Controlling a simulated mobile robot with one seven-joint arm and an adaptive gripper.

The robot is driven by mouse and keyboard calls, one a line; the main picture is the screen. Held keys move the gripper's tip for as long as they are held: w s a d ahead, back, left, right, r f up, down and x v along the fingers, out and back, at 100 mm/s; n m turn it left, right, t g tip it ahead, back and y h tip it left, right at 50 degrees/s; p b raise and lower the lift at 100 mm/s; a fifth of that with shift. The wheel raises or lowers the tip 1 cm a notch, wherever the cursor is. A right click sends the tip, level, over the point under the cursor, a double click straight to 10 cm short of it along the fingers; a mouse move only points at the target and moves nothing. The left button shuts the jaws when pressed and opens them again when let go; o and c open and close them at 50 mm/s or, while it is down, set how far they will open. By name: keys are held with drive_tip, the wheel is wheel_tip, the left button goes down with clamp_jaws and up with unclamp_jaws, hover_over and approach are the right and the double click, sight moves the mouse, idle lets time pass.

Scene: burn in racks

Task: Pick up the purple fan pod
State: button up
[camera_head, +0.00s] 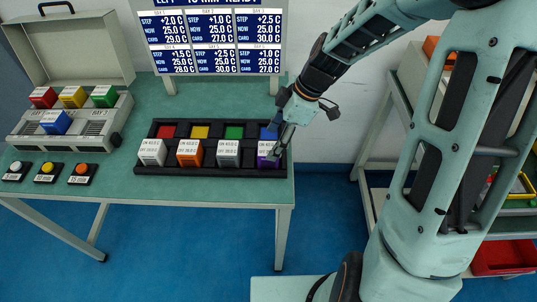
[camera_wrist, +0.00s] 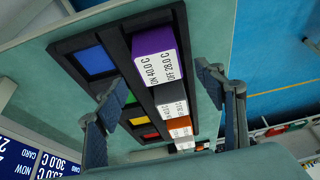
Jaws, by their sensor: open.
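The purple fan pod (camera_wrist: 155,40) sits in the end slot of the black rack (camera_wrist: 120,24), its white label reading "ON 40.0 C, OFF 28.0 C". In the head view the purple fan pod (camera_head: 267,161) is at the right end of the front row, partly hidden by my gripper (camera_head: 282,142). My gripper also shows in the wrist view (camera_wrist: 165,95), with its two fingers spread apart and nothing between them at the tips. The fingers point towards the rack, and the pod lies beyond the fingertips. I cannot tell whether a finger touches it.
A grey chassis (camera_head: 62,122) with red, yellow and green blocks and an open lid stands at the left. Three buttons (camera_head: 46,172) lie in front. A display board (camera_head: 212,38) stands behind the rack.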

sight(269, 148)
drive_tip(key=x, duration=0.5)
drive_tip(key=shift+d+f, duration=0.15)
drive_tip(key=shift+d, duration=0.05)
drive_tip(key=c, duration=1.4)
